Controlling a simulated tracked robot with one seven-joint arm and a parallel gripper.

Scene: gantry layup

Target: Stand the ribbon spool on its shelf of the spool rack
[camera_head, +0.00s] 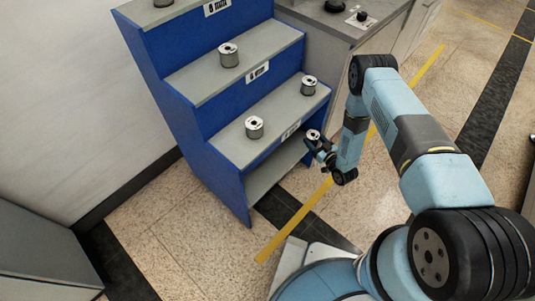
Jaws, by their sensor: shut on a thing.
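The spool rack (220,175) is blue with stepped grey shelves and stands left of my arm. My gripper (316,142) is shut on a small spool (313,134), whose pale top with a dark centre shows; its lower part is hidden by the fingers. The held spool is just right of the rack's lower front, apart from the shelves as far as I can tell. On the rack's lower step, one spool (254,128) stands upright near the front and another spool (309,86) stands at the right end. A further spool (229,56) stands upright on the step above.
A spool (163,3) on the top step is cut by the picture's edge. White labels (257,72) mark the step fronts. A grey-topped counter (320,18) adjoins the rack at the back right. A grey cabinet (40,255) stands lower left. Speckled floor is clear before the rack.

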